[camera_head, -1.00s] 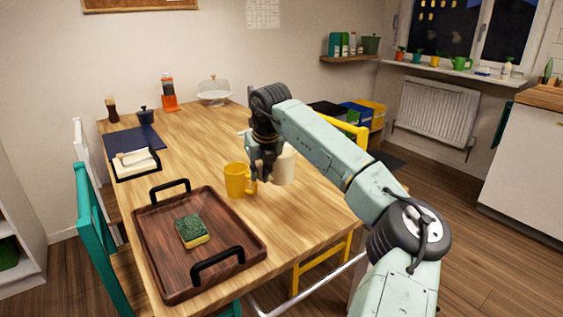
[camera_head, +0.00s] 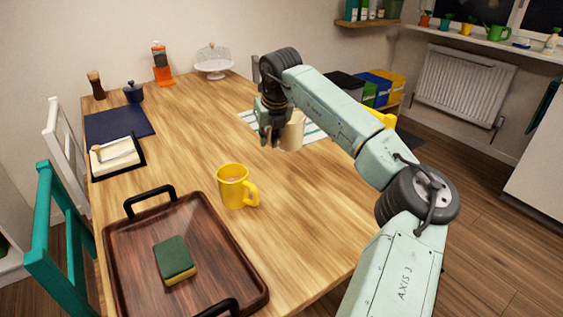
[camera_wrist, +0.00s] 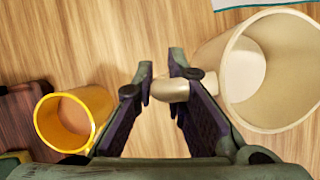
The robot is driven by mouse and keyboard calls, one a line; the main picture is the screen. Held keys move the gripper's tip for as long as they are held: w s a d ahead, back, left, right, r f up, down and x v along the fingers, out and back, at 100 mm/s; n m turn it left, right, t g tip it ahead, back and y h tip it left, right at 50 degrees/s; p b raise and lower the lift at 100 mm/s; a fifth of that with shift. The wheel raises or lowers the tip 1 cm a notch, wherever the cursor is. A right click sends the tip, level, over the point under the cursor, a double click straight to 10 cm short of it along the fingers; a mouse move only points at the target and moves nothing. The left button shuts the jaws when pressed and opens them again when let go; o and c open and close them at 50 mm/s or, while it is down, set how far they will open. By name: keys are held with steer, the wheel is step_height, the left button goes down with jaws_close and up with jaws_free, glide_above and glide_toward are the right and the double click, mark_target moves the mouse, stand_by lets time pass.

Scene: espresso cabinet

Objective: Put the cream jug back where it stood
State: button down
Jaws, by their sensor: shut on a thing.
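The cream jug (camera_head: 293,131) is at the right of my gripper (camera_head: 270,136) in the head view, over the middle of the table. In the wrist view the jug (camera_wrist: 236,75) fills the right side, its open mouth toward the camera and no contents visible. Its handle (camera_wrist: 172,90) lies between the fingertips of my gripper (camera_wrist: 162,85), which is shut on it. I cannot tell whether the jug's base touches the table. A white and green striped cloth (camera_head: 311,128) lies just behind and beside the jug, partly hidden by my arm.
A yellow mug (camera_head: 233,187) stands in front of the jug; it is also left in the wrist view (camera_wrist: 72,120). A dark wooden tray (camera_head: 125,243) with a sponge (camera_head: 175,258) is at the front left. Bare table lies between mug and blue mat (camera_head: 118,124).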

step_height(320, 180, down, 8)
steer(key=shift+s+f+p, duration=0.1)
steer(key=shift+f+p, duration=0.15)
steer(key=shift+p, duration=0.6)
steer(key=shift+f, duration=0.2)
steer(key=c, duration=1.6)
jaws_free()
steer(key=shift+r, duration=0.1)
steer(key=shift+c, duration=0.2)
steer(key=b+v, duration=0.2)
steer(key=v, duration=1)
